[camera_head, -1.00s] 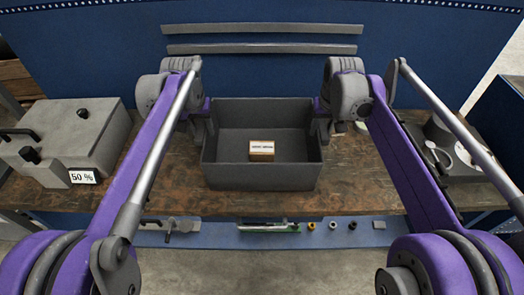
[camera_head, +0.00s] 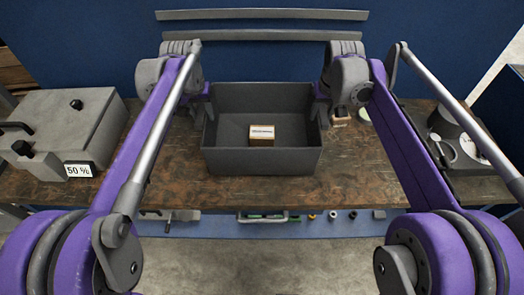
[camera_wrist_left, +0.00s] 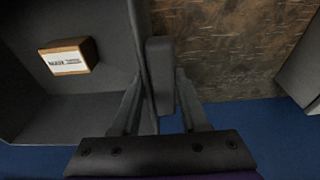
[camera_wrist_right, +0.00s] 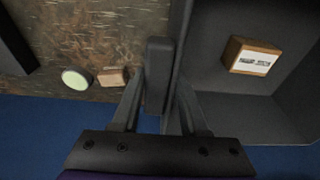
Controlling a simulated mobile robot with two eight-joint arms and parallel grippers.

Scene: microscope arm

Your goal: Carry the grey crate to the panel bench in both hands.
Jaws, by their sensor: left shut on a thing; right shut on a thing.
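The grey crate (camera_head: 262,161) is in the middle of the head view, open side up, over the brown bench top. A small wooden box with a white label (camera_head: 262,135) lies inside it. My left gripper (camera_head: 207,112) is shut on the crate's left side; the left wrist view shows its fingers around a dark handle piece (camera_wrist_left: 159,75). My right gripper (camera_head: 319,112) is shut on the crate's right side, around a similar piece (camera_wrist_right: 157,75) in the right wrist view. Whether the crate's underside touches the bench is hard to tell.
A grey machine with a "50 %" label (camera_head: 75,125) stands at the left of the bench (camera_head: 250,195). A dark tray with a mug (camera_head: 452,135) is at the right. A small wooden block (camera_wrist_right: 112,77) and a pale round disc (camera_wrist_right: 75,79) lie right of the crate. A blue panel stands behind.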

